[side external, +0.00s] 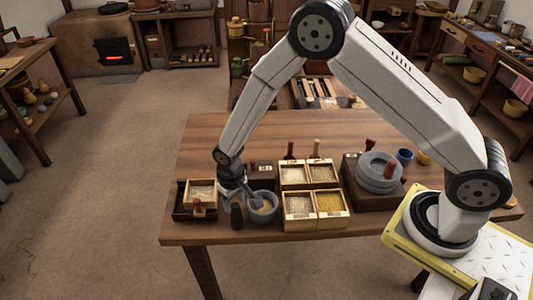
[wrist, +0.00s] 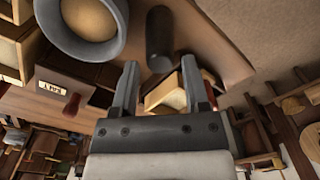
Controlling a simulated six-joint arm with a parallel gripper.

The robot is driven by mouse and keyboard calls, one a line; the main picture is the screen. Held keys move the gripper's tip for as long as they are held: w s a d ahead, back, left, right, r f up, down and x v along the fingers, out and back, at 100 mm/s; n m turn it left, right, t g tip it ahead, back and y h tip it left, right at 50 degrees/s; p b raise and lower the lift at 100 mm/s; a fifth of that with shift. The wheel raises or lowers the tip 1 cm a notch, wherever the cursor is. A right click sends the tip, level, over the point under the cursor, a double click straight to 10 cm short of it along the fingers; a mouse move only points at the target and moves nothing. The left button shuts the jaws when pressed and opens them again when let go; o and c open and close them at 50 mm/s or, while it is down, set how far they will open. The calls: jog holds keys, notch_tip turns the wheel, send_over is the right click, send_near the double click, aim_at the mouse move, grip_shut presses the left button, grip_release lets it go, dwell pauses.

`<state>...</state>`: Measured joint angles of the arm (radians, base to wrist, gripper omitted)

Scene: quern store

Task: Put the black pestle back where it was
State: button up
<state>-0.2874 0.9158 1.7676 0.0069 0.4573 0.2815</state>
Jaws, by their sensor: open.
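The black pestle (side external: 237,217) stands near the table's front edge, just left of the grey mortar (side external: 264,213). In the wrist view the black pestle (wrist: 158,40) is a dark cylinder just beyond my fingertips, roughly in line with the gap between them. The mortar (wrist: 122,25) is beside it, with pale meal inside. My gripper (side external: 240,197) is low over the left part of the table, close to the pestle and mortar. In the wrist view my gripper (wrist: 160,75) is open, with nothing held between its fingers.
A dark tray (side external: 181,212) with a pale-filled box (side external: 202,188) and a red-handled tool (side external: 197,206) is at left. Several grain boxes (side external: 315,222) stand right of the mortar. A stone quern (side external: 378,182) is further right. The table (side external: 225,135) is bare at the back left.

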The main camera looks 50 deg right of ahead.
jog(key=shift+r, duration=4.1)
jog(key=shift+d, duration=0.1)
jog(key=s+d+r+t, duration=0.2)
jog(key=s+d+r, duration=0.7)
jog(key=s+d, duration=0.3)
jog(key=shift+s+d+r+t, duration=0.15)
jog(key=shift+s+d+t, duration=0.15)
jog(key=shift+s, duration=1.05)
